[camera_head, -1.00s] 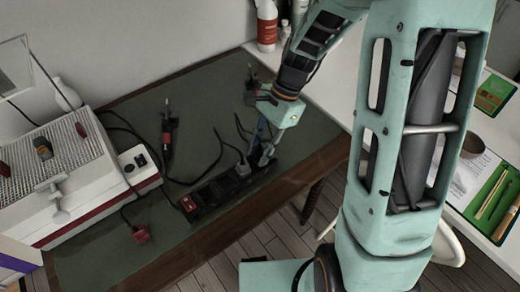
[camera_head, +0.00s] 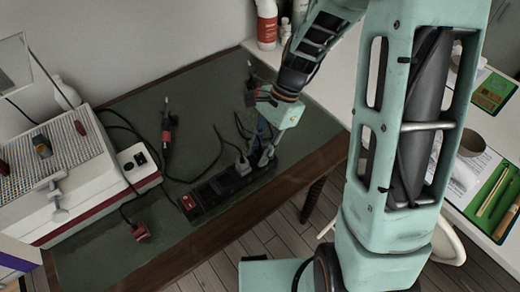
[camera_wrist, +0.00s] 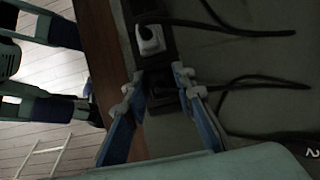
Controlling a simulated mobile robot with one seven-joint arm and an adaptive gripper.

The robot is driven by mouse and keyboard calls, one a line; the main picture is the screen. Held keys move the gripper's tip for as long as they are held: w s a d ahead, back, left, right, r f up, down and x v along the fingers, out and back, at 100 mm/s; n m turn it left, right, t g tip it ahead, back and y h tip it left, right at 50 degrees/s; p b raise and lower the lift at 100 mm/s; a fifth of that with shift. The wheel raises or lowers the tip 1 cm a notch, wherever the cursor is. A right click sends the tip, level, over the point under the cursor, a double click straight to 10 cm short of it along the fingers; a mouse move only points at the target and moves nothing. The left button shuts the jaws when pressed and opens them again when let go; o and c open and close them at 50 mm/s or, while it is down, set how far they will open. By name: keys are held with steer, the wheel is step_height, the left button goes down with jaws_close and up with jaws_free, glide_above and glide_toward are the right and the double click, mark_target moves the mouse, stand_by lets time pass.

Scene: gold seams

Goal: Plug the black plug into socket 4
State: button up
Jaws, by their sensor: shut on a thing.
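The black power strip (camera_head: 212,193) lies along the front of the dark green mat, its red switch (camera_head: 188,203) at the left end. A grey plug (camera_head: 243,168) sits in it towards the right; it also shows in the wrist view (camera_wrist: 151,38). My gripper (camera_head: 266,157) is at the strip's right end, just beyond the grey plug. In the wrist view my gripper (camera_wrist: 161,86) is shut on the dark, poorly lit black plug (camera_wrist: 161,84) between its fingertips, over the strip. The plug's prongs and the socket under it are hidden, so I cannot tell whether it is seated.
A red plug (camera_head: 140,232) lies on the mat at the left. A soldering iron (camera_head: 168,130) and black cables lie behind the strip. A white machine with a mesh top (camera_head: 60,165) fills the left. The table's wooden edge (camera_head: 215,230) runs close in front.

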steer(key=shift+s+d+f+b, duration=0.15)
steer(key=shift+s+f+b, duration=0.2)
steer(key=shift+f, duration=0.35)
steer(key=o, duration=1.1)
steer(key=shift+w+f, duration=0.1)
steer(key=shift+w, duration=0.05)
steer(key=shift+o, duration=0.2)
steer(key=shift+w+r, duration=0.2)
steer(key=shift+r, duration=0.05)
steer(key=shift+w+r, duration=0.1)
steer(key=shift+r, duration=0.05)
steer(key=v, duration=1.1)
steer(key=shift+r, duration=0.35)
